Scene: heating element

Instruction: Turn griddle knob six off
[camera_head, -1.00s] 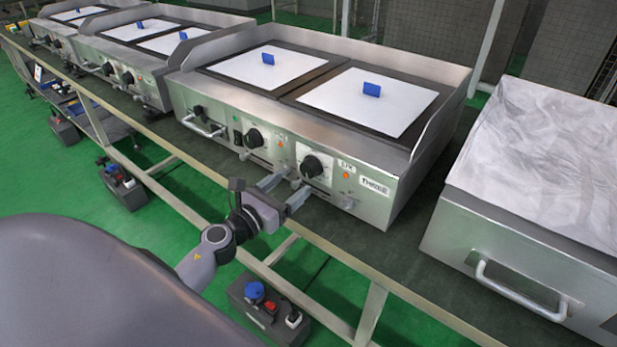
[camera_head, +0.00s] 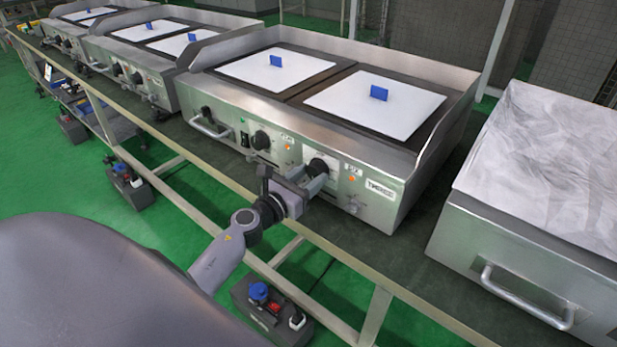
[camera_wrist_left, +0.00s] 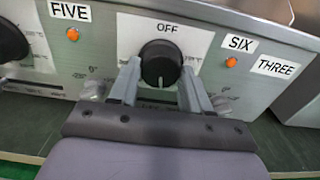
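Griddle knob six (camera_head: 318,167) is the right black knob on the front of the nearest griddle (camera_head: 230,105). In the left wrist view the knob (camera_wrist_left: 160,60) sits on a white plate under the word OFF, with a pale mark at its lower edge. An orange light (camera_wrist_left: 231,62) shows by the SIX label (camera_wrist_left: 240,44). My left gripper (camera_head: 308,184) is at the panel in front of this knob. In the wrist view its two fingers (camera_wrist_left: 160,72) are apart, one on each side of the knob; contact is not clear. My right gripper is not in view.
Knob five (camera_head: 261,140) is to the left on the same panel, with its FIVE label (camera_wrist_left: 69,11). A draped metal unit (camera_head: 500,250) with a front handle stands at the right. More griddles (camera_head: 130,62) line the bench at the left.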

